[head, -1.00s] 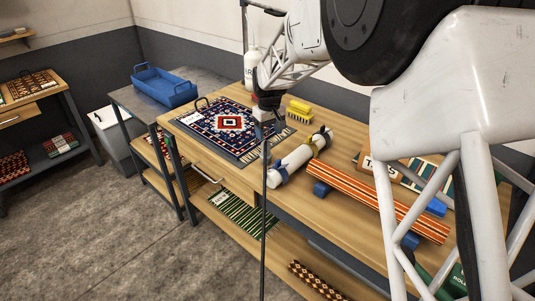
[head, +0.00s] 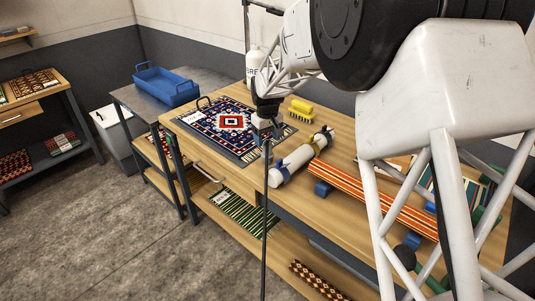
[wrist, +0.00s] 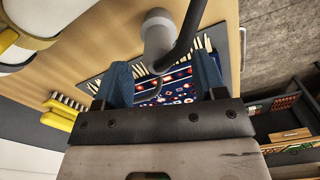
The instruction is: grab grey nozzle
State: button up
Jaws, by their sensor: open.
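The grey nozzle (wrist: 157,38) shows in the wrist view as a short grey cylinder with a dark hose beside it. Its lower end in that picture is between the tips of my gripper (wrist: 163,68). The blue fingers stand apart on either side of it, and I see no clear contact. In the head view my gripper (head: 268,130) is over the front edge of the wooden bench, at the top of the hanging black hose (head: 265,200). The nozzle is small there and hard to separate from the fingers.
A patterned rug (head: 215,125) lies on the bench behind my gripper. A yellow brush (head: 302,112), a white roll (head: 292,165) and an orange striped rug (head: 355,190) lie to its right. A blue tray (head: 165,86) stands on the grey table at left.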

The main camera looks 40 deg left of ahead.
aim_at(268, 148)
jog(key=shift+w+f, duration=0.1)
jog(key=shift+f, duration=2.5)
jog(key=c, duration=1.1)
jog(key=shift+o, duration=0.2)
jog(key=shift+r, duration=0.1)
jog(key=shift+r, duration=4.95)
